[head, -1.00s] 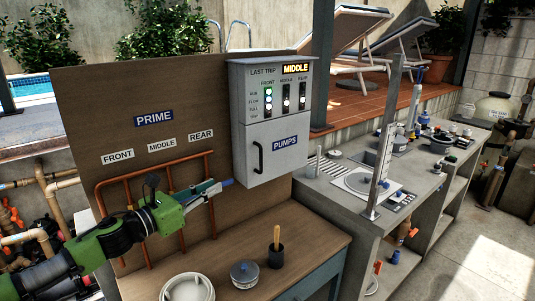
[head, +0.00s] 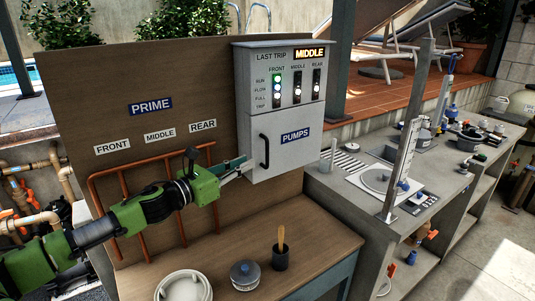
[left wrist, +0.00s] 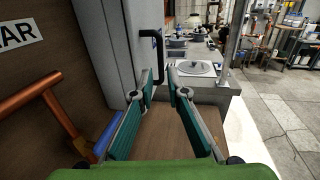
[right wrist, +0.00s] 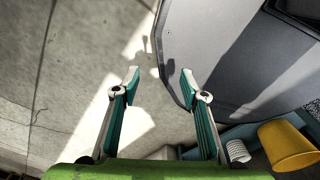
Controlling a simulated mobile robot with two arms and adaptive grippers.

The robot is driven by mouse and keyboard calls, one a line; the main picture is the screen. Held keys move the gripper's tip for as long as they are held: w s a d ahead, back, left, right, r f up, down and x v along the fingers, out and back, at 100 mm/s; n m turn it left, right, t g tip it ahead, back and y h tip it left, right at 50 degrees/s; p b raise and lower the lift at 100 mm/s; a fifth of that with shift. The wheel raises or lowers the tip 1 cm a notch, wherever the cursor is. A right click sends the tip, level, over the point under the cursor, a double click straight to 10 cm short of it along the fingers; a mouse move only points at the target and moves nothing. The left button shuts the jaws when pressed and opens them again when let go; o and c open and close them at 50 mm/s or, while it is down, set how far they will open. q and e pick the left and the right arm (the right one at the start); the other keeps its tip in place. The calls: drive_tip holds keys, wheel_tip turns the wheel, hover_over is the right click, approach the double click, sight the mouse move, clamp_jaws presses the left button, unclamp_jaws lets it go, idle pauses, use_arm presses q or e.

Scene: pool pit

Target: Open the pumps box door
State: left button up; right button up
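The grey pumps box (head: 290,111) is mounted at the right end of the brown board, with its PUMPS-labelled door shut. A black vertical bar handle (head: 264,151) is on the left side of the door; it also shows in the left wrist view (left wrist: 159,55). My left gripper (head: 243,168) is just left of the handle, beside the box's lower left edge. In the left wrist view its two fingers (left wrist: 160,79) are apart with nothing between them, and the handle is ahead. My right gripper (right wrist: 160,76) is open and empty; it is not in the head view.
Below the box is a wooden bench (head: 215,245) with a white round lid (head: 184,287), a small metal pot (head: 245,275) and a dark cup with a wooden handle (head: 281,257). Copper pipes (head: 125,205) run along the board. A grey counter (head: 350,200) stands at the right.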

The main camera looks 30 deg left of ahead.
sight(267, 153)
use_arm(q)
drive_tip(key=shift+w+d+p, duration=0.35)
drive_tip(key=shift+w+p, duration=0.25)
drive_tip(key=shift+w, duration=1)
drive_tip(key=shift+w+d+p, duration=0.3)
drive_tip(key=shift+w+p, duration=0.3)
drive_tip(key=shift+w, duration=1)
drive_tip(key=shift+w+d+p, duration=0.35)
drive_tip(key=shift+w+p, duration=0.25)
drive_tip(key=shift+w, duration=1)
use_arm(e)
drive_tip(key=shift+w+r, duration=0.25)
drive_tip(key=shift+r, duration=0.35)
drive_tip(key=shift+w+r, duration=0.2)
drive_tip(key=shift+r, duration=0.45)
drive_tip(key=shift+w+r, duration=0.25)
drive_tip(key=shift+r, duration=0.35)
drive_tip(key=shift+a, duration=0.1)
use_arm(q)
clamp_jaws()
drive_tip(key=shift+d, duration=0.15)
